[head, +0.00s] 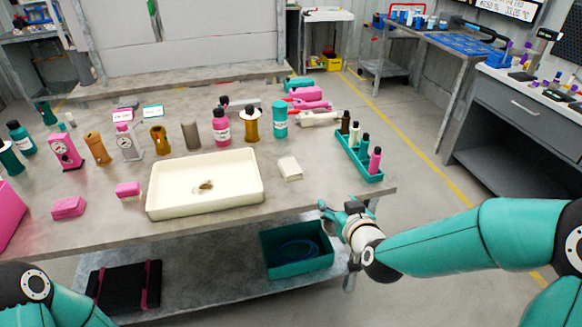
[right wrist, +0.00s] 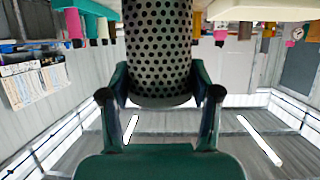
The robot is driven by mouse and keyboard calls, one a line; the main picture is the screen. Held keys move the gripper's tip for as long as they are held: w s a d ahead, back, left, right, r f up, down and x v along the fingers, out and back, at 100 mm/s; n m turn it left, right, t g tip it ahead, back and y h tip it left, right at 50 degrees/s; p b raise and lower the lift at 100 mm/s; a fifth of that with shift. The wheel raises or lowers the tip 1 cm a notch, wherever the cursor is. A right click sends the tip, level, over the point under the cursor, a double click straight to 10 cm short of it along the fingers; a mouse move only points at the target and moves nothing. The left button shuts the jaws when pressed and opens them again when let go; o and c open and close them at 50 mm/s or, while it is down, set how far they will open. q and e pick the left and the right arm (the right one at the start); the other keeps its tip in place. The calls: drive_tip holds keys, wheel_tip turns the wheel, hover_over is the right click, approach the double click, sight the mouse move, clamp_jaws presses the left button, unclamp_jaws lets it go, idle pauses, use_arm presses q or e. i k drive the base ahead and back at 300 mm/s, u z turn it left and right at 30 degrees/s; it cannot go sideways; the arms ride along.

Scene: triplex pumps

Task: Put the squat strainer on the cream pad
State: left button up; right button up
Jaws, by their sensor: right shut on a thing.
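My right gripper (head: 338,212) is at the table's front right corner. In the right wrist view, its two fingers (right wrist: 161,96) are closed on a perforated grey-beige cylinder (right wrist: 158,45), which looks like the squat strainer. The strainer's far end runs out of the top of that view, and I cannot make it out in the head view. The cream pad (head: 290,168) is a small pale block on the table, right of the cream tray, with nothing on it. The gripper is to its right and nearer the front. My left gripper is out of view.
The cream tray (head: 160,205) holds a small brown object. A teal rack (head: 352,163) with several bottles stands near the right edge. Bottles and gauges line the table's back. A teal bin (head: 297,265) is on the shelf below. Bare tabletop surrounds the pad.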

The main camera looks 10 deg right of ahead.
sight(290, 166)
drive_tip(key=z, duration=0.05)
drive_tip(key=i, duration=1)
drive_tip(key=u, duration=0.1)
